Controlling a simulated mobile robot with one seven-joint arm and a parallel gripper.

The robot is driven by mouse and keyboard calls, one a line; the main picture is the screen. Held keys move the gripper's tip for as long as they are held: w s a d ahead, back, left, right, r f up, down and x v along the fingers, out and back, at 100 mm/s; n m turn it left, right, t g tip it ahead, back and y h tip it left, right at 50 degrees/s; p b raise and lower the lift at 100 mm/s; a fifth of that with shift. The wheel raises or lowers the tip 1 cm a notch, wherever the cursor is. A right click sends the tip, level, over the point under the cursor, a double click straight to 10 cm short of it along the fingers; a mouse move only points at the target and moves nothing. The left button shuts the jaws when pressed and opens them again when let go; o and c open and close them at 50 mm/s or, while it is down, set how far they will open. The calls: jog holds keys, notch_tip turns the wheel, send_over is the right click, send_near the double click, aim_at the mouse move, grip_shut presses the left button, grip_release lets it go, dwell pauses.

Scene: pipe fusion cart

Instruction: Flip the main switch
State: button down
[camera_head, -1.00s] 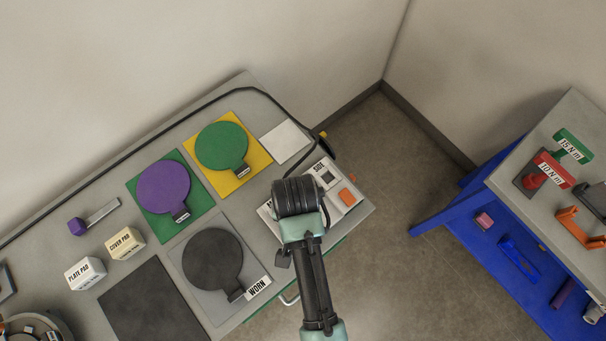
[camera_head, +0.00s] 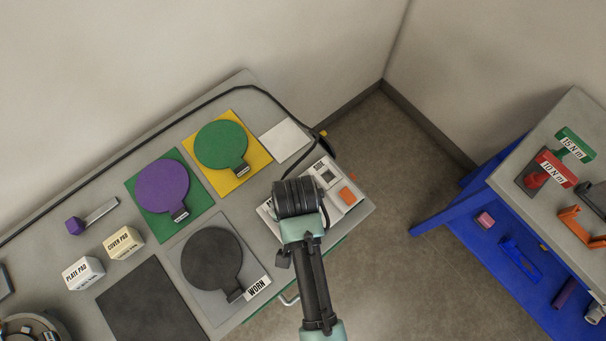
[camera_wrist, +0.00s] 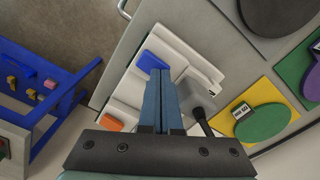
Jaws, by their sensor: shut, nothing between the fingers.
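The white control panel (camera_head: 333,181) sits at the right end of the grey cart top, partly hidden by my wrist in the head view. It carries an orange switch (camera_head: 347,196), and lettering there is partly covered. In the wrist view the panel (camera_wrist: 124,90) shows a blue switch (camera_wrist: 153,62), the orange switch (camera_wrist: 112,124) and a pale raised handle. I cannot tell which is the main switch. My gripper (camera_wrist: 161,74) is shut and empty, its blue fingertips over the panel close to the blue switch. Whether they touch it is not clear.
Purple (camera_head: 163,188), green (camera_head: 221,146) and dark round plates lie on mats left of the panel. A black cable (camera_head: 285,106) runs along the cart's back edge to the panel. A blue bench (camera_head: 470,215) with tools stands at the right; floor lies between.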

jog(key=shift+f, duration=0.25)
jog(key=shift+r, duration=0.1)
notch_tip(320, 180, up, 7)
jog(key=p, duration=0.8)
dwell(0.6)
